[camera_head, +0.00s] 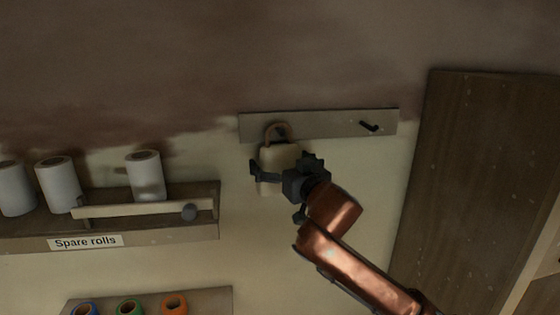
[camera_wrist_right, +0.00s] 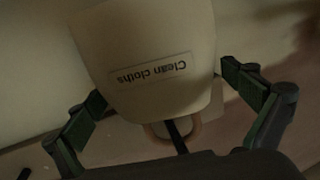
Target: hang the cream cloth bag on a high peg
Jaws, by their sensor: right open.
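The cream cloth bag (camera_head: 276,158) hangs against the wall board (camera_head: 325,124), its handle loop (camera_head: 278,130) at the board's left peg (camera_head: 281,132). In the right wrist view the bag (camera_wrist_right: 150,40) appears upside down with a "Clean cloths" label, and a dark peg (camera_wrist_right: 177,137) shows within its loop. My right gripper (camera_head: 284,168) is open, with a finger on either side of the bag. In the wrist view its fingers (camera_wrist_right: 165,96) stand apart from the bag's sides. My left gripper is not in view.
The board's right peg (camera_head: 369,126) is bare. A shelf (camera_head: 170,234) marked "Spare rolls" with several white rolls is at left, and coloured tape rolls (camera_head: 130,308) are below. A tall dark wooden panel (camera_head: 480,180) stands at right. The wall between is clear.

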